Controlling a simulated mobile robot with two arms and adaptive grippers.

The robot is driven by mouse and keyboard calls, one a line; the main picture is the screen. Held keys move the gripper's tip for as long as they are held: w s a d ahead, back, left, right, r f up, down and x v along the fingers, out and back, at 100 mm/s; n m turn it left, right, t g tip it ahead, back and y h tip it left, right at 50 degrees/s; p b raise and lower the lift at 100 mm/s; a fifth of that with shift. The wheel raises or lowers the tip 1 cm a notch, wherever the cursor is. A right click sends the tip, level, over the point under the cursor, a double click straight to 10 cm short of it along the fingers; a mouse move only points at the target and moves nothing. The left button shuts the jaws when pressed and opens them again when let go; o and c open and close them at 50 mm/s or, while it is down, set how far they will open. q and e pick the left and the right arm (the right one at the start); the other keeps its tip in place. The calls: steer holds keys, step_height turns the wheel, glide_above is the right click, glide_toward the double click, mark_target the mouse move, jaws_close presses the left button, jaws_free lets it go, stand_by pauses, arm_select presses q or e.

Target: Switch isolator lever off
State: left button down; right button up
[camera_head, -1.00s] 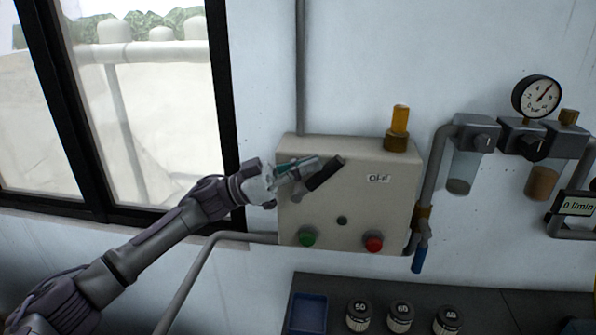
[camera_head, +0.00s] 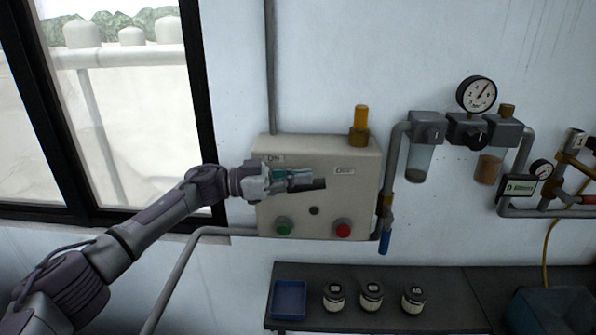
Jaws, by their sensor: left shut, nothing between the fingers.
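The isolator lever (camera_head: 319,184) is a dark handle on the front of a beige box (camera_head: 330,215) on the wall. Its visible end points right, close to level, a little below and left of a small white label (camera_head: 345,171) whose text is blurred. Another small label (camera_head: 275,158) is at the box's upper left. My left gripper (camera_head: 306,180) is shut and empty, in front of the box. It overlaps the lever in the picture and hides its pivot end; I cannot tell whether they touch. My right gripper is not in view.
Green (camera_head: 284,227) and red (camera_head: 343,229) buttons are low on the box, and an amber lamp (camera_head: 361,118) stands on top. Pipes and a gauge (camera_head: 477,94) are to the right. A shelf (camera_head: 450,290) below holds a blue tray (camera_head: 289,299) and several jars.

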mark_target(300, 187)
arm_select(q)
steer(key=shift+d+f+y+p, duration=0.1)
steer(key=shift+f+y+p, duration=0.2)
steer(key=shift+y, duration=0.1)
stand_by(0.3)
steer(key=shift+r, duration=0.15)
steer(key=r+p, duration=0.3)
steer(key=p, duration=0.1)
steer(key=shift+s+r, duration=0.25)
steer(key=shift+r, duration=0.1)
steer(key=s+a+r+b, duration=0.1)
steer(key=a+r+b, duration=0.3)
steer(key=a+r, duration=0.2)
steer(key=shift+s+a, duration=0.4)
steer(key=shift+a, duration=0.75)
